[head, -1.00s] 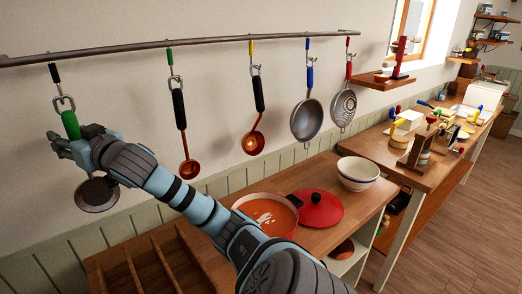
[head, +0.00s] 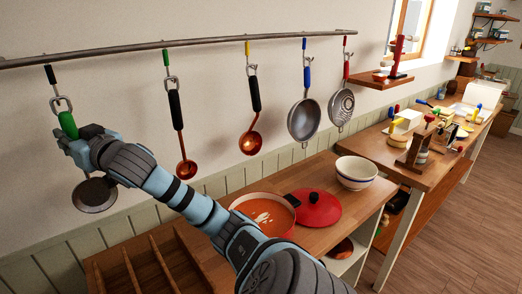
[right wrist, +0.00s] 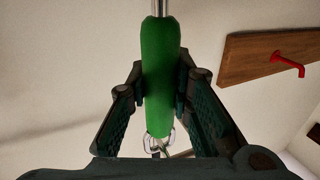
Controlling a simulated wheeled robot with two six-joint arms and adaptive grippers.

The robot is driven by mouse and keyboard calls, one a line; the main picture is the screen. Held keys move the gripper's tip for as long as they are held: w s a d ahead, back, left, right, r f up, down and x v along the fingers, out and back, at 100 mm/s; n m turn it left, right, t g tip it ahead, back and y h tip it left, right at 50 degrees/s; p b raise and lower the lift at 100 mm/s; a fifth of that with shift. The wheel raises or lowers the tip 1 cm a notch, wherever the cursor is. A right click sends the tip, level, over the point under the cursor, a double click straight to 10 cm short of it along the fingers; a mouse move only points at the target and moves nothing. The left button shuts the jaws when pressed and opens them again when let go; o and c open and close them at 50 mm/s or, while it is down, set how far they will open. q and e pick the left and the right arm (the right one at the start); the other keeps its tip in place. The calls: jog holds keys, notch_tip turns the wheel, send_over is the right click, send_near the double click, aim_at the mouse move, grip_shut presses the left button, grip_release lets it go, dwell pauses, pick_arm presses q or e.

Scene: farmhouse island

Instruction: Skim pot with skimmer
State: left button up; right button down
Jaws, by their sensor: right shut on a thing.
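A skimmer hangs at the left end of the wall rail, with a green handle (head: 67,124) and a round dark head (head: 95,195). My right gripper (head: 72,146) is shut on the green handle. In the right wrist view the handle (right wrist: 161,75) stands between both finger pads. The loop at the handle's top still appears linked to the rail hook. The orange pot (head: 265,213) stands open on the counter with orange soup and pale patches on it. My forearm passes in front of the counter near the pot. My left gripper is not in view.
Ladles, a pan and a strainer hang along the rail (head: 200,42) to the right. The red lid (head: 316,210) lies beside the pot, with a white bowl (head: 357,172) behind it. A slotted wooden rack (head: 150,262) is at front left. A cluttered table stands farther right.

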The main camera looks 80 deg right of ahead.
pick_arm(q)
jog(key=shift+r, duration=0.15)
pick_arm(e)
jog(key=shift+r, duration=0.1)
jog(key=shift+r+p, duration=0.9)
jog(key=shift+p, duration=0.2)
jog(key=shift+a+f, duration=0.1)
jog(key=shift+s+a, duration=0.6)
jog(key=shift+s, duration=0.2)
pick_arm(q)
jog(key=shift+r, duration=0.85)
pick_arm(e)
jog(key=shift+s+a, duration=0.65)
jog(key=shift+s, duration=0.25)
jog(key=shift+s+a, duration=0.65)
jog(key=shift+s, duration=0.25)
